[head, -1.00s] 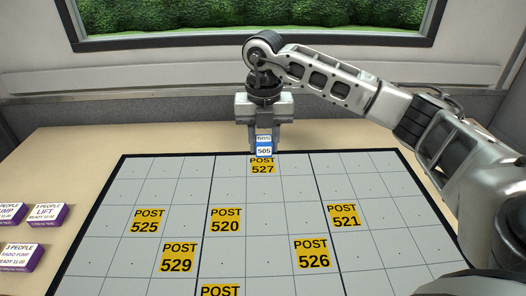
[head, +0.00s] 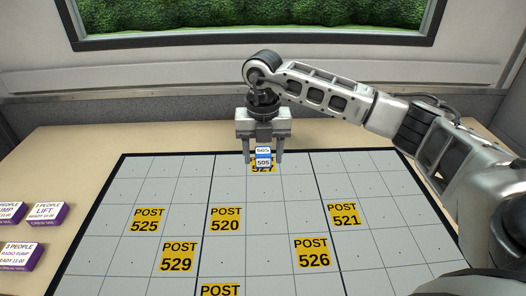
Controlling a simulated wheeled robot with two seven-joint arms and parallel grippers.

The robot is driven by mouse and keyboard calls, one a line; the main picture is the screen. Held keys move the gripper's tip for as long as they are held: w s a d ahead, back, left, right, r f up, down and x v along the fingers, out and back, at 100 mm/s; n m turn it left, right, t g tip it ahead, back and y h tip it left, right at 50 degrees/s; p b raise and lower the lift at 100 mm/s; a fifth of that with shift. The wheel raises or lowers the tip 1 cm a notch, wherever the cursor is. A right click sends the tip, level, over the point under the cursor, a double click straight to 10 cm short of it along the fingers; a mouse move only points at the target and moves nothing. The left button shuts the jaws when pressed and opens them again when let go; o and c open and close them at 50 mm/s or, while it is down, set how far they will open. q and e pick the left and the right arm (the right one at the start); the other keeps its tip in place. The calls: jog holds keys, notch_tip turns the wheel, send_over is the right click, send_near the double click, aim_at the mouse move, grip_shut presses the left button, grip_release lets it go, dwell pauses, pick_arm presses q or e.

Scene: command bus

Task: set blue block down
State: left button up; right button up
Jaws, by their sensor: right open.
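The blue block (head: 263,158) has white faces marked 505. It stands at the far edge of the grey gridded board (head: 180,180), at the yellow POST 527 label (head: 263,170), and covers most of that label. My right gripper (head: 263,158) is open around the block, with one finger on each side and a gap on both sides. Whether the block's underside rests fully on the board is hard to see. My left gripper is not in view.
Other yellow post labels lie flat on the board, such as POST 520 (head: 225,219) and POST 521 (head: 343,215). Purple-and-white blocks (head: 48,213) stand on the tan table (head: 60,150) at the left. The board around the labels is clear.

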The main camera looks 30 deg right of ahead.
aim_at(263, 150)
notch_tip(263, 150, up, 12)
jog(key=shift+r+p, duration=0.2)
jog(key=shift+p, duration=0.15)
dwell(0.5)
